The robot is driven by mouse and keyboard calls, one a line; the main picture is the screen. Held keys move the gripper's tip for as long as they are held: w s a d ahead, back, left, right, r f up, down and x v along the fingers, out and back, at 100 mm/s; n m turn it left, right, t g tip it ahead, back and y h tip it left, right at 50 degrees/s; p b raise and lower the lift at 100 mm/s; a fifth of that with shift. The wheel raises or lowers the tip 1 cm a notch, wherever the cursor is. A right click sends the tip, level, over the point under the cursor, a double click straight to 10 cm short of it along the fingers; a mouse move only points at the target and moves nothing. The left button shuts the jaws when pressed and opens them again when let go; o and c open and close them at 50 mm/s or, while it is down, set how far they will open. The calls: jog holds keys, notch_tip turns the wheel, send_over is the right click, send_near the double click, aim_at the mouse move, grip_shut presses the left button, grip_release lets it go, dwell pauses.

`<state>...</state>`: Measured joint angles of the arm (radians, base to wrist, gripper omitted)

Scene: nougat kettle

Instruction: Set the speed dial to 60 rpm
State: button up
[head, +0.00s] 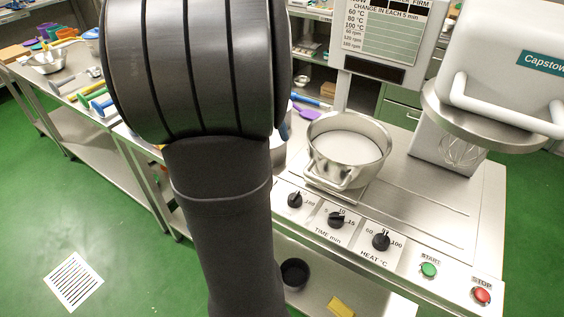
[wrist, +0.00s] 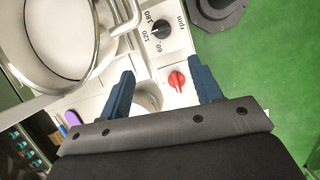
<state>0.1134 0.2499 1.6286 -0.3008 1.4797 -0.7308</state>
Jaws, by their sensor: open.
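The speed dial (wrist: 160,28) is a black knob on a white plate in the wrist view, with 60, 120 and 180 printed around it and "rpm" beside it. I cannot tell which mark its pointer meets. It also shows in the head view as the leftmost black knob (head: 295,200), partly beside my arm. My gripper (wrist: 161,73) is open, with its two blue fingers apart and nothing held. The dial lies beyond the fingertips, apart from them. In the head view my arm hides the gripper.
A red knob (wrist: 177,80) shows between my fingers. A steel kettle (head: 347,152) stands behind the dials. To the right are the time dial (head: 336,220), heat dial (head: 381,241), green start button (head: 428,270) and red stop button (head: 481,295). A mixer head (head: 505,75) overhangs the right.

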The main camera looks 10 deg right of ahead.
jog(key=n, duration=0.1)
send_near(294, 195)
jog(key=x, duration=0.9)
jog(key=shift+d+f, duration=0.1)
jog(key=shift+f, duration=0.1)
jog(key=c, duration=1)
